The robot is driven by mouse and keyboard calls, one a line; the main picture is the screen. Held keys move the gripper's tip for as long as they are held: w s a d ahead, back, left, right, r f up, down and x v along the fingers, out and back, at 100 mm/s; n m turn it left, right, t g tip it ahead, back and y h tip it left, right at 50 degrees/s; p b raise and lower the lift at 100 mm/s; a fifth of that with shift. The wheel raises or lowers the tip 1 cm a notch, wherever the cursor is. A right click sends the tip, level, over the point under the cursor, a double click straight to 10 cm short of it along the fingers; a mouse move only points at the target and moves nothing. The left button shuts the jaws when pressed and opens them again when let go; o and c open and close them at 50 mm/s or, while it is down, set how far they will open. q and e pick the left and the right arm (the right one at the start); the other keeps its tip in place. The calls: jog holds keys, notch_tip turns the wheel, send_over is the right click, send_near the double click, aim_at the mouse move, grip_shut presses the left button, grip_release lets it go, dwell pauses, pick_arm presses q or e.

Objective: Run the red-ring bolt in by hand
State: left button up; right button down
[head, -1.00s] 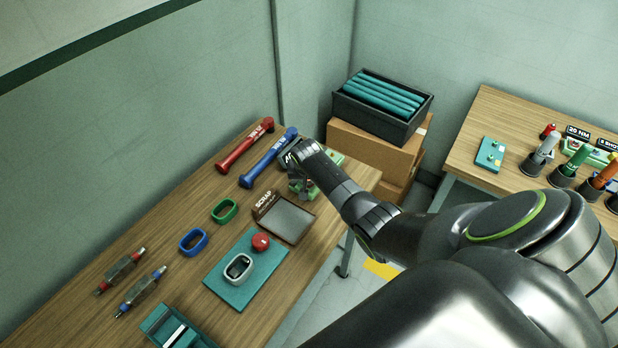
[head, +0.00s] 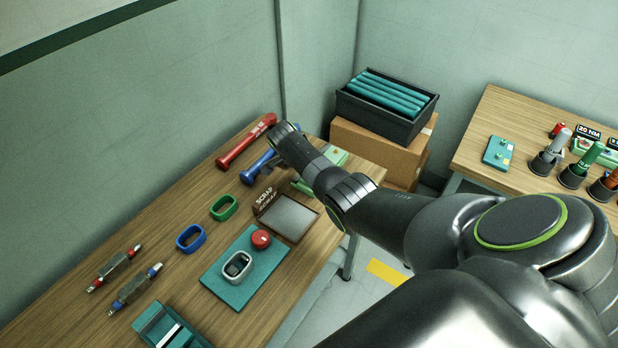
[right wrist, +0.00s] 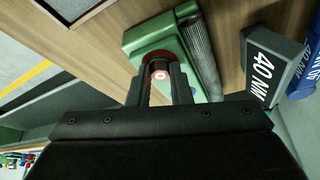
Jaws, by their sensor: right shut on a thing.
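In the right wrist view, the red-ring bolt (right wrist: 159,70) stands at a green block (right wrist: 134,40), a red ring around it. My right gripper (right wrist: 161,84) is shut on the bolt, one dark finger on each side. How deep the bolt sits cannot be told. In the head view, my right wrist reaches over the far end of the left bench. It hides the bolt and my fingers there; parts of the green fixture (head: 336,155) show beside it. My left gripper is not in view.
A dark 40 NM label block (right wrist: 270,65) stands close right of my gripper, with a blue wrench (right wrist: 303,84) beyond. Red (head: 246,141) and blue (head: 256,168) wrenches lie near the wrist. A scrap tray (head: 290,218) and teal mat (head: 262,270) lie nearer.

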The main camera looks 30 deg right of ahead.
jog(key=shift+w+f+m+g+b, duration=0.2)
jog(key=shift+m+g+b, duration=0.2)
jog(key=shift+m+b, duration=0.45)
jog(key=m+g+y+b, duration=0.1)
jog(key=m+b, duration=0.3)
jog(key=m+g+y+b, duration=0.1)
jog(key=m+b, duration=0.3)
jog(key=m+g+y+b, duration=0.1)
jog(key=m+b, duration=0.3)
jog(key=b, duration=0.1)
jog(key=shift+w+d, duration=0.35)
jog(key=shift+d+r+m+g+y+b, duration=0.15)
jog(key=shift+m+y+b, duration=0.1)
jog(key=shift+m+b, duration=0.55)
jog(key=shift+a+r+m+g+y+b, duration=0.15)
jog(key=shift+m+y+b, duration=0.1)
jog(key=shift+m+b, duration=0.5)
jog(key=shift+d+f, duration=0.1)
jog(key=c, duration=1.3)
grip_release()
